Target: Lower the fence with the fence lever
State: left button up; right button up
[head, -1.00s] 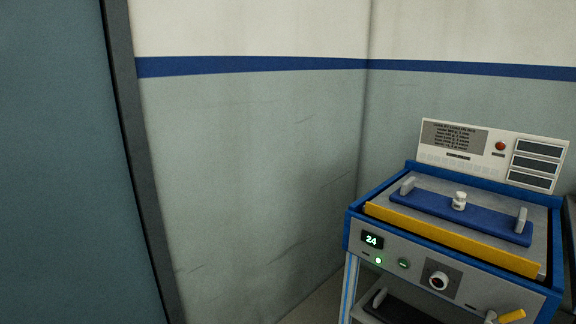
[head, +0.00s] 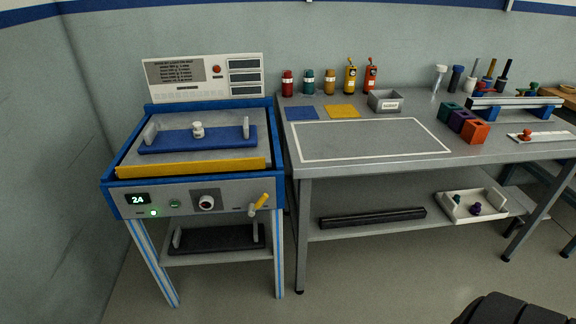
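The blue-framed machine (head: 110,197) stands at the left on striped legs. A yellow bar (head: 192,168), seemingly the fence, runs along the front edge of its grey top. A small lever with a yellow handle (head: 262,201) sits at the right end of its front panel, handle tilted up to the right. A blue plate (head: 215,141) with a white knob (head: 198,129) and two grey uprights lies on top behind the yellow bar.
A grey workbench (head: 470,151) adjoins the machine on the right, holding bottles, coloured blocks and a small grey bin (head: 385,100). Its lower shelf holds a black bar (head: 372,217) and a white tray (head: 447,208). A dark ribbed object (head: 510,309) is at bottom right. Floor in front looks clear.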

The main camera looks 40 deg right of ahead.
aim_at(259, 203)
jog(key=z, duration=1.05)
